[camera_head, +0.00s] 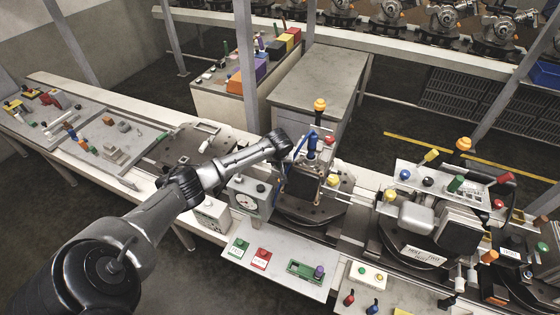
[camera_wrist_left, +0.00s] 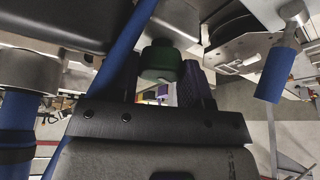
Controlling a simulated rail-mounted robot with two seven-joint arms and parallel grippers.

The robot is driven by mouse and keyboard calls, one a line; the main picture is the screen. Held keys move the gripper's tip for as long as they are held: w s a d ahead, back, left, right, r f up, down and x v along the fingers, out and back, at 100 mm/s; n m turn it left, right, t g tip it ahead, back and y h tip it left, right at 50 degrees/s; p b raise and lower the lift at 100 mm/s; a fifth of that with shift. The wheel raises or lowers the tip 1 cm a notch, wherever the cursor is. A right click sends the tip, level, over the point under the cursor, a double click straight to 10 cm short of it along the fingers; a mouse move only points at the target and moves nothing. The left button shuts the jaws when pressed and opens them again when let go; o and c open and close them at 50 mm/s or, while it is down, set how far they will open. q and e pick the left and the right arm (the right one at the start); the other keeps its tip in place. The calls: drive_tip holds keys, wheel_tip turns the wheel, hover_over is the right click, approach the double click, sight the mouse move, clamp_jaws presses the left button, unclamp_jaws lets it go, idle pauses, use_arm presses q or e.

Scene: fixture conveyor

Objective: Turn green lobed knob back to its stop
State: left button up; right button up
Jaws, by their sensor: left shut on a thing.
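The green lobed knob (camera_wrist_left: 160,60) is dark green and shows at the upper middle of the left wrist view, under a dark housing. My left gripper (camera_wrist_left: 164,76) is shut on it, with one finger on each side. The fingers hide part of the knob, and I cannot tell its turn angle. In the head view my left arm reaches in from the left to the fixture (camera_head: 304,184) with a blue handle (camera_head: 312,146). The knob and the fingertips cannot be made out there. My right gripper is not in view.
A blue cylindrical handle (camera_wrist_left: 277,74) hangs right of the knob in the wrist view. A button panel (camera_head: 270,262) lies in front. Another fixture with a white plate (camera_head: 425,176) stands to the right.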

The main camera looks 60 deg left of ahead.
use_arm(q)
drive_tip(key=o, duration=0.9)
drive_tip(key=shift+s, duration=0.1)
drive_tip(key=shift+o, duration=0.2)
